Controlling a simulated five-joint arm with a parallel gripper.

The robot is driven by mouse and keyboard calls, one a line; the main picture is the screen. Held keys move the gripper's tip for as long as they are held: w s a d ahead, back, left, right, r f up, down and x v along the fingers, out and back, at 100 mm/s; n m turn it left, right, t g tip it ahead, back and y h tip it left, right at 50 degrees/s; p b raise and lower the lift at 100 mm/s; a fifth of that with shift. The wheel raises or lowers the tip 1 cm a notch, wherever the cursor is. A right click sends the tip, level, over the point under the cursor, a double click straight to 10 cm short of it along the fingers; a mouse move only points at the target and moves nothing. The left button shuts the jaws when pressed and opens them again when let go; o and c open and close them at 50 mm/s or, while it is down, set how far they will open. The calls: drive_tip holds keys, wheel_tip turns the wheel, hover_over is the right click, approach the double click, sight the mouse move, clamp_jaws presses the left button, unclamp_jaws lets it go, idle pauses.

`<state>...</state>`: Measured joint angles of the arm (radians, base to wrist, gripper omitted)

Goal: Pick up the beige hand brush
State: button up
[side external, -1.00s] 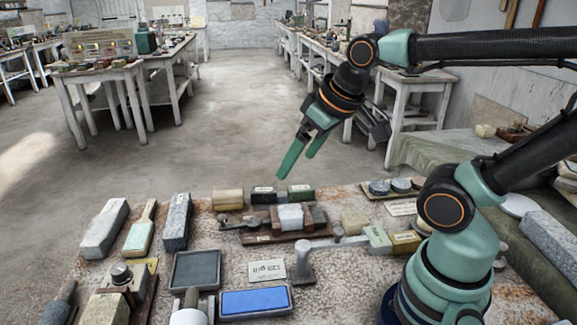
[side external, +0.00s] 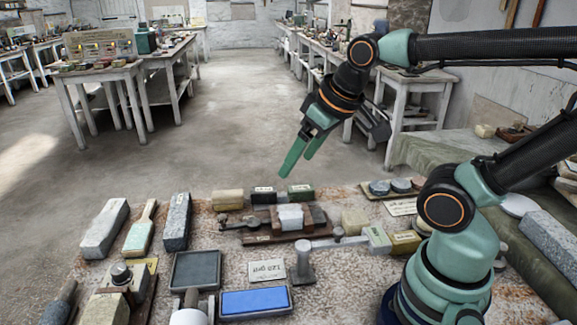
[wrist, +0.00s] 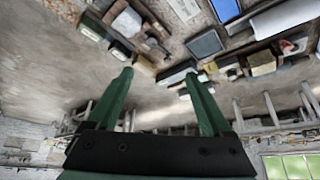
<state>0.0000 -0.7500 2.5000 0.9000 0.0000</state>
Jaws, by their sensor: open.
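A hand brush with a beige handle and a pale greenish body (side external: 139,234) lies at the left of the worktable in the side view, between a pale grey block and a dark speckled block. My gripper (side external: 297,167) is open and empty, raised in the air above the table's far edge, well to the right of the brush. Its two green fingers (wrist: 158,76) stand apart in the wrist view with nothing between them.
The dark speckled block (side external: 177,222) and the pale grey block (side external: 104,229) flank the brush closely. A grey tray (side external: 195,270), a blue stone (side external: 255,302) and a wooden fixture (side external: 272,238) crowd the table. The air around my gripper is free.

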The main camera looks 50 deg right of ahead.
drive_tip(key=n+g, duration=0.6)
drive_tip(key=n, duration=0.3)
hover_over(231, 192)
drive_tip(key=f, duration=1.3)
drive_tip(key=shift+s, duration=0.35)
wheel_tip(231, 192, down, 6)
drive_tip(key=shift+f, duration=0.1)
drive_tip(key=shift+w+a+f, duration=0.1)
drive_tip(key=shift+w+f, duration=0.05)
drive_tip(key=shift+f, duration=1.25)
drive_tip(key=shift+w+f, duration=0.1)
drive_tip(key=shift+f, duration=1.3)
